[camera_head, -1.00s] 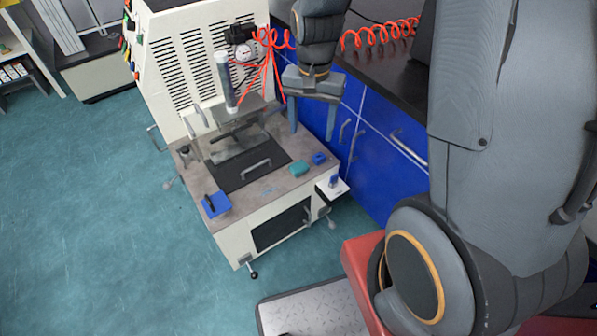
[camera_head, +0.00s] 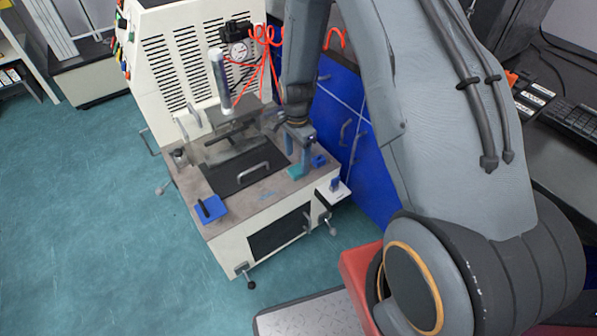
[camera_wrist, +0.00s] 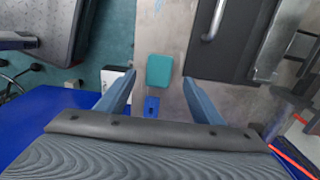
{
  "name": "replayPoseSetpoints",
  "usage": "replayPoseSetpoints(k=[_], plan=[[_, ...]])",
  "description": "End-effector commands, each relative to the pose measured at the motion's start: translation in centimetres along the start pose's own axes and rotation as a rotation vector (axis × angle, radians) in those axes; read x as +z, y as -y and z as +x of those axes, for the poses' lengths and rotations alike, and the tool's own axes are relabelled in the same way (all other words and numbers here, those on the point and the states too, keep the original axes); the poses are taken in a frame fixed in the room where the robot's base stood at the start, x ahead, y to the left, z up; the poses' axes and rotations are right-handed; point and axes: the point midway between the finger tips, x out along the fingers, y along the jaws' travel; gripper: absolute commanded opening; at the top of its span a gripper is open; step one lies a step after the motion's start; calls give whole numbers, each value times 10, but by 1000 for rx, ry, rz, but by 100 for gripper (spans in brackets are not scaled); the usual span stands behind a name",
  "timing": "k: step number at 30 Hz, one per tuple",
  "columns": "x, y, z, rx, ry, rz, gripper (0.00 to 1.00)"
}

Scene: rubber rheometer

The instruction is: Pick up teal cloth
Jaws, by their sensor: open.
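The teal cloth (camera_wrist: 159,70) is a small folded block lying on the machine's metal worktop. In the wrist view it lies beyond my open gripper (camera_wrist: 160,106), centred between the two blue fingers. In the head view the cloth (camera_head: 295,171) is partly hidden by my gripper (camera_head: 300,160), which is low over the worktop's right side. The fingers hold nothing. I cannot tell how high the fingertips are above the cloth.
A small blue object (camera_wrist: 151,106) lies close to the cloth. The black plate (camera_head: 245,168) with a metal handle is left of the cloth. A blue tray (camera_head: 210,208) with a black item sits at the worktop's front left. A white side shelf (camera_head: 335,193) juts out at right.

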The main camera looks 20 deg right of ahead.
Motion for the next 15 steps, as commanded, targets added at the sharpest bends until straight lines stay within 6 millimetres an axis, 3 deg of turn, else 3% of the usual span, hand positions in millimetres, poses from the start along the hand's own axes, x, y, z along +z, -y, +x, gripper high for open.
replayPoseSetpoints(k=[7,15], plan=[[-3,-3,36,3,1,0,61],[-3,-1,44,0,0,-1,61]])
